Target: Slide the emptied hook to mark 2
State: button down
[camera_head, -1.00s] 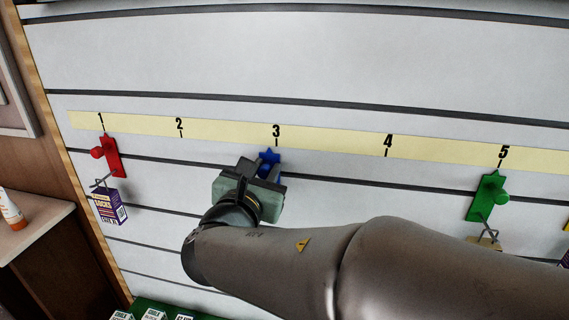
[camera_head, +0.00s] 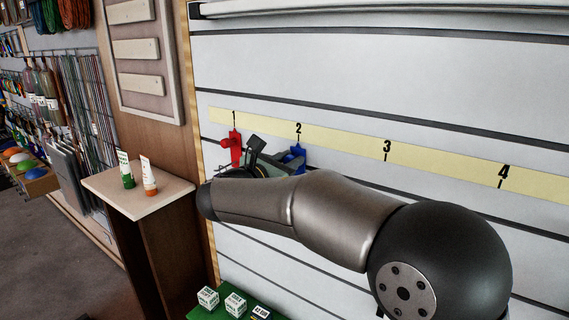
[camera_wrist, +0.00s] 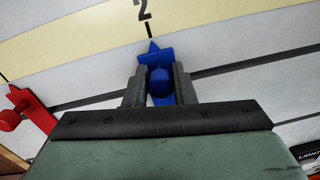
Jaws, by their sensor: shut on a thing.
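The blue hook (camera_head: 297,155) sits on the slatted wall directly below mark 2 (camera_head: 298,129) of the yellow strip. In the wrist view the blue hook (camera_wrist: 160,80) shows its pointed tip just under the tick of mark 2 (camera_wrist: 142,10), nearly in line with it. My gripper (camera_wrist: 158,85) is shut on the hook's round blue knob, one finger on each side. In the head view my gripper (camera_head: 282,160) partly covers the hook. Nothing is seen hanging from the hook, though its lower part is hidden.
The red hook (camera_head: 233,146) is close to the left, below mark 1; it also shows in the wrist view (camera_wrist: 25,108). Marks 3 (camera_head: 387,147) and 4 (camera_head: 503,171) have clear wall below. A counter (camera_head: 120,200) with two tubes stands left. Small boxes (camera_head: 235,303) lie below.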

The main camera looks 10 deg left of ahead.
jog(key=c, duration=1.2)
grip_release()
jog(key=b+v, duration=0.3)
jog(key=v, duration=1.4)
jog(key=shift+s, duration=0.25)
